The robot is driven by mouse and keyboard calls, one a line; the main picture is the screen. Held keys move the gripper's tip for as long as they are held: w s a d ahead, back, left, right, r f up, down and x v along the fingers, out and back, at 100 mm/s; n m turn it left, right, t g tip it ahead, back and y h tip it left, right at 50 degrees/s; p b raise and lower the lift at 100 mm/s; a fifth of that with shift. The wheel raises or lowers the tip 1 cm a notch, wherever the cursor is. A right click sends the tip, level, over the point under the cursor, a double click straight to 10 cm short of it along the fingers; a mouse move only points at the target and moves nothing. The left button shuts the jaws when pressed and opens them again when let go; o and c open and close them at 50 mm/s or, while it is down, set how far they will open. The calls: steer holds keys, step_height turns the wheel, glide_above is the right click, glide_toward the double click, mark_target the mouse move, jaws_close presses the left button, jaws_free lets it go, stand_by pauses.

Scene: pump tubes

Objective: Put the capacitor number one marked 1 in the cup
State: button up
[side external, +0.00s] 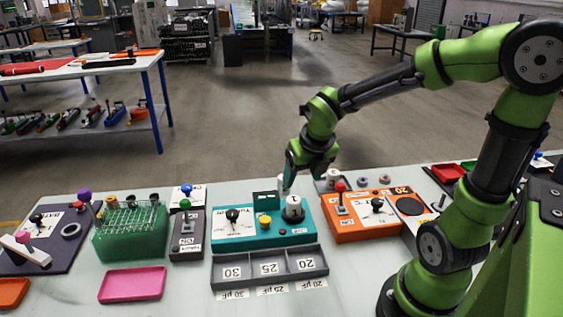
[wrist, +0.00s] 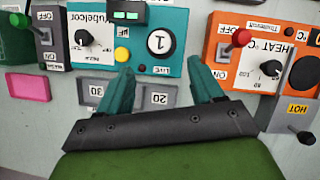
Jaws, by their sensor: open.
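The capacitor marked 1 (wrist: 160,42) is a round piece with a white top and a dark rim on the teal device. It shows in the side view (side external: 293,209) upright on the device's right part. My gripper (wrist: 160,71) is open and empty, its two teal fingers apart, with the capacitor beyond the fingertips in the wrist view. In the side view my gripper (side external: 302,176) is above and behind the teal device (side external: 243,239), apart from the capacitor. No cup is plainly recognisable. A grey tray (side external: 268,283) with compartments labelled 30, 25 and 20 stands in front.
An orange heater box (side external: 352,228) with a red-knobbed lever (side external: 340,187) is right of the teal device. A pink tray (side external: 132,285) lies at front left.

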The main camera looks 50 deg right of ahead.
steer(key=s+a+r+m+t+y, duration=0.1)
steer(key=s+a+r+m, duration=0.3)
steer(key=m, duration=1.3)
steer(key=s+a+r+m+t+y, duration=0.2)
steer(key=s+a+r+m+y, duration=0.1)
steer(key=m, duration=1.4)
steer(key=shift+s+a+r, duration=0.4)
steer(key=shift+s+a, duration=0.45)
steer(key=shift+a, duration=0.1)
